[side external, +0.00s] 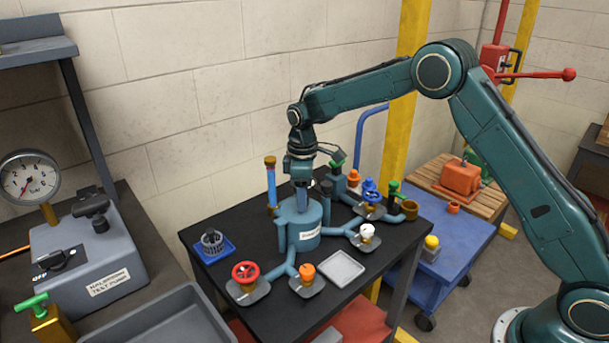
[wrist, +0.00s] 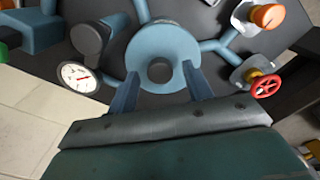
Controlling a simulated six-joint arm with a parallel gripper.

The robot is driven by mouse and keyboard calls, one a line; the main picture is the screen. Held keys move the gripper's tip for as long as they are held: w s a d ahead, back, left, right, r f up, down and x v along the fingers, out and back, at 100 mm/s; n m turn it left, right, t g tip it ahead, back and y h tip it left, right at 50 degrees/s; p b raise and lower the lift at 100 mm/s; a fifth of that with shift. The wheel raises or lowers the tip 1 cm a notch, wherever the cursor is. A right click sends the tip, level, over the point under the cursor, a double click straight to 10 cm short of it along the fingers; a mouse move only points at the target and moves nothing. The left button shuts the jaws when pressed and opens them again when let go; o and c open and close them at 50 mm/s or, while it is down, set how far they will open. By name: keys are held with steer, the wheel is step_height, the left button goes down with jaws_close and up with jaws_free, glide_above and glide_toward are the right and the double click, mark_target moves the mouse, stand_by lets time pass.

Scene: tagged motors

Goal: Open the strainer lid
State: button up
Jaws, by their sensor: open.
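The strainer is a blue cylindrical pot (side external: 306,236) with a white label, standing upright on the black table among blue pipes. In the wrist view its round blue lid (wrist: 162,40) is seen from above, with a dark round knob (wrist: 160,71) at its centre. The lid lies flat on the pot. My gripper (side external: 302,207) points down over the lid in the side view. In the wrist view my gripper (wrist: 162,77) is open, with one finger on each side of the knob. I cannot tell whether the fingers touch the knob or lid.
A red handwheel (side external: 245,271), an orange knob (side external: 306,272) and a white knob (side external: 366,231) stand on pipe branches around the pot. A blue tray (side external: 229,254) holds a dark basket (side external: 212,240). An empty grey tray (side external: 343,268) lies at the front. A gauge (wrist: 80,78) sits close by.

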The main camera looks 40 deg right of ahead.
steer(key=shift+f, duration=0.2)
jaws_close()
